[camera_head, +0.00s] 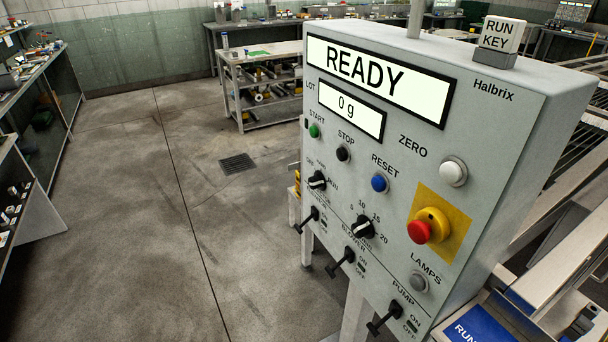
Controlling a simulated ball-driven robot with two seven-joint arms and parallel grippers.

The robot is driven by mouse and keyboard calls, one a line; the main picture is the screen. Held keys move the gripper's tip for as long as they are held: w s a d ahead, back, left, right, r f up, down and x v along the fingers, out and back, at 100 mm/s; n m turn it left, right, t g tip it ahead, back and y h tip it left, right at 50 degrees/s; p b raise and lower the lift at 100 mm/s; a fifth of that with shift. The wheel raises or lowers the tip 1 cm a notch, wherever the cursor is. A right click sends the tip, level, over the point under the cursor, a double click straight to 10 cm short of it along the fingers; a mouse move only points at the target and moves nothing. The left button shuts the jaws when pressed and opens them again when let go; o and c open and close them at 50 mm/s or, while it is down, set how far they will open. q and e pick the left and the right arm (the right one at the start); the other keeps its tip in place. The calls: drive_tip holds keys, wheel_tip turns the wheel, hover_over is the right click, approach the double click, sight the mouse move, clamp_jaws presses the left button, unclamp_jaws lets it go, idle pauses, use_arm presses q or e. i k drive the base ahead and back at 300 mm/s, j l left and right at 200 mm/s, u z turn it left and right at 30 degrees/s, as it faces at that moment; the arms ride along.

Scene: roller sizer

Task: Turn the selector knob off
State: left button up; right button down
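The black selector knob (317,181) with a white pointer sits on the left side of the grey control panel (400,180). Small labels surround it, with OFF at its upper left; the others are too small to read surely. Its pointer setting is hard to tell at this size. A second black knob (363,227), with a scale marked 5 to 20, is to its lower right. Neither of my grippers is in view.
A red emergency button (419,231) protrudes at right. The display (376,77) reads READY. Open floor lies left.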

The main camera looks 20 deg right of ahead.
sight(317, 180)
drive_tip(key=i, duration=0.15)
drive_tip(key=i+z, duration=0.1)
drive_tip(key=z, duration=0.3)
drive_tip(key=i+j+z, duration=0.1)
drive_tip(key=z, duration=0.3)
drive_tip(key=i+j+z, duration=0.15)
drive_tip(key=z, duration=0.2)
